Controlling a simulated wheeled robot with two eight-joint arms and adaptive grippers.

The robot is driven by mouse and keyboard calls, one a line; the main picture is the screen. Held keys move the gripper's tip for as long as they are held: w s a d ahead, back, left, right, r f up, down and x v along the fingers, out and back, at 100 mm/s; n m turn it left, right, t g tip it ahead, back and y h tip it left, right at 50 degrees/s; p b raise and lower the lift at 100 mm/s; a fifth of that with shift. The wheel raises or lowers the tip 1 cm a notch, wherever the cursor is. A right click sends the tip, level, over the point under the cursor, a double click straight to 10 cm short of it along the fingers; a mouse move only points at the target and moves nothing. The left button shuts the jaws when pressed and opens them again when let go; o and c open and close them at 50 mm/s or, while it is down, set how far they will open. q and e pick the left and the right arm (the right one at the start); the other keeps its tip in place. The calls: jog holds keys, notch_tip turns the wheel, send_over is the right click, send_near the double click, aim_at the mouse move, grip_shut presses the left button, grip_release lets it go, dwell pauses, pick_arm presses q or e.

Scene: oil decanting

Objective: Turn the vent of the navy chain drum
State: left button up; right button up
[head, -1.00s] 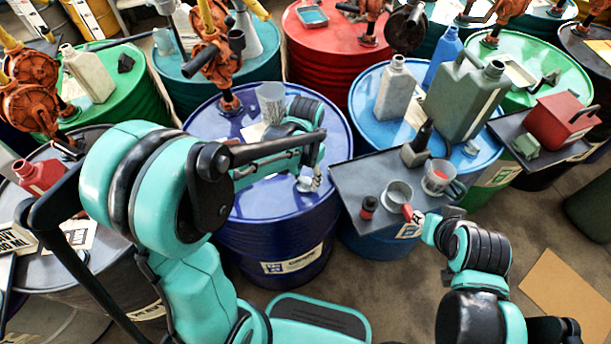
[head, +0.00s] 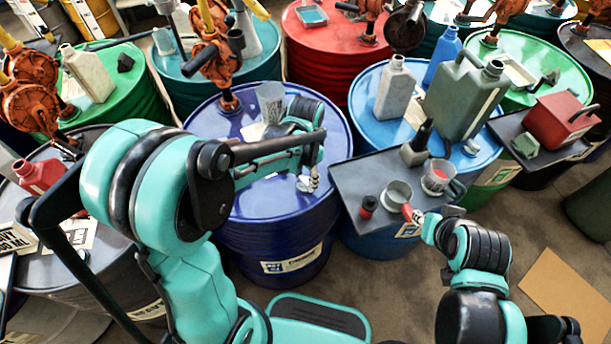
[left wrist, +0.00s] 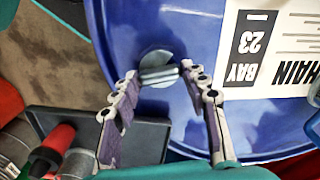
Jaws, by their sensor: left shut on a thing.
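The navy drum (head: 268,215) stands at the centre of the head view. Its small grey vent (head: 303,185) is near the right part of the top. In the left wrist view the vent (left wrist: 155,68) is a round cap with a raised bar. My left gripper (head: 313,180) points down at the vent. In the left wrist view its two fingers (left wrist: 158,78) are shut on the vent's bar, one on each side. A white label reading CHAIN BAY 23 (left wrist: 270,58) lies on the drum top. My right gripper (head: 416,217) is by the grey tray; its fingers are too small to read.
An orange pump (head: 210,60) and a clear beaker (head: 270,102) stand toward the back of the navy drum.

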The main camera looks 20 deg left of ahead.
aim_at(305, 179)
pick_arm(q)
jog(key=o, duration=1.2)
jog(key=shift+c, duration=0.2)
notch_tip(305, 179, up, 12)
jog(key=s+a+f+n+t, duration=0.1)
jog(key=s+a+n+t, duration=0.4)
jog(key=s, duration=0.5)
jog(key=shift+s+n+t, duration=0.25)
jog(key=shift+n+t, duration=0.75)
jog(key=shift+n, duration=0.2)
